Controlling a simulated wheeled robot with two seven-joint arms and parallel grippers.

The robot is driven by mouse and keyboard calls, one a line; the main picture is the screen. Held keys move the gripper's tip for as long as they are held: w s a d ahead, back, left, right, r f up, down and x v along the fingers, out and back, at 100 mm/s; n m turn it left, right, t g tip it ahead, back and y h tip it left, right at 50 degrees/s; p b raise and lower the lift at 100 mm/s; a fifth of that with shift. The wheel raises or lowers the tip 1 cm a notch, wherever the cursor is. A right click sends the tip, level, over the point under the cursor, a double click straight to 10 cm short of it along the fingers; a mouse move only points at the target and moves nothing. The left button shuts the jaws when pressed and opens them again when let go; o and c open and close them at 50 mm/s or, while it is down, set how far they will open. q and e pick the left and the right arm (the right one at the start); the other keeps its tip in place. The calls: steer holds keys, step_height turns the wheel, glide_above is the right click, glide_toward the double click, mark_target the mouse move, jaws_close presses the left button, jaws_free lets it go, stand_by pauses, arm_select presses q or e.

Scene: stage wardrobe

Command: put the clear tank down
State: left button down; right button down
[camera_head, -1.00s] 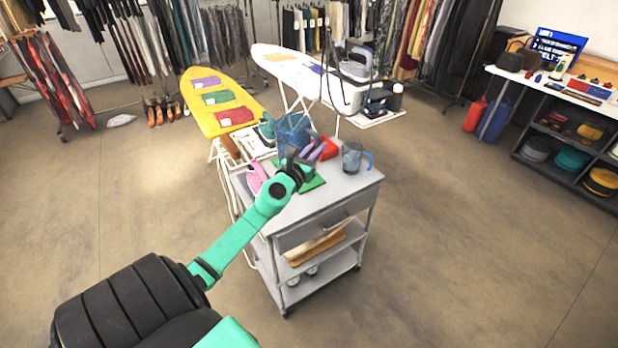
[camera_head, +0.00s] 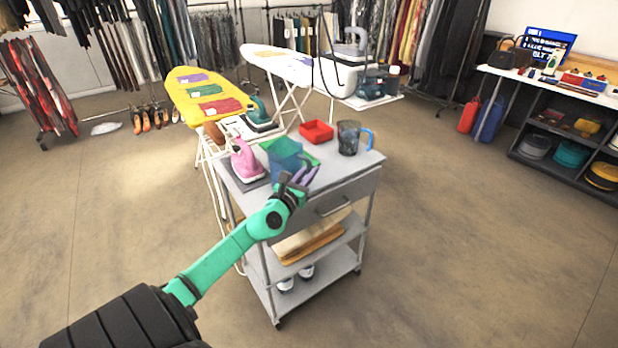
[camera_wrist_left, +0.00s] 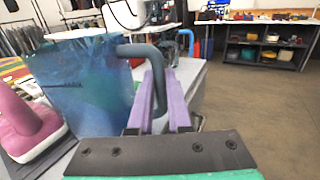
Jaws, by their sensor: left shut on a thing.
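The clear tank (camera_head: 284,158) is a see-through blue container with a dark grey handle (camera_wrist_left: 150,58). My left gripper (camera_head: 300,178), with purple fingers, is shut on the handle, and the tank is on its left side. The tank is at the front middle of the grey cart top (camera_head: 345,170), in front of a green mat (camera_head: 309,158). I cannot tell whether its base touches anything. In the left wrist view the tank (camera_wrist_left: 85,90) fills the left, and the purple fingers (camera_wrist_left: 160,100) show in the middle. My right gripper is not in view.
A pink iron-like appliance (camera_head: 244,162) stands on a dark pad left of the tank. A red tray (camera_head: 316,132) and a dark jug with a blue handle (camera_head: 349,138) stand behind and to the right. The cart's front right top is clear. Ironing boards (camera_head: 205,105) stand behind.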

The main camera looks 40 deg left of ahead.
arm_select(q)
steer(key=c, duration=1.3)
jaws_free()
steer(key=shift+f, duration=0.15)
steer(key=o, duration=0.4)
steer(key=shift+o, duration=0.2)
steer(key=shift+r, duration=0.25)
steer(key=shift+s, duration=0.2)
steer(key=b+v, duration=0.2)
steer(key=v, duration=0.9)
steer(key=shift+s, duration=0.25)
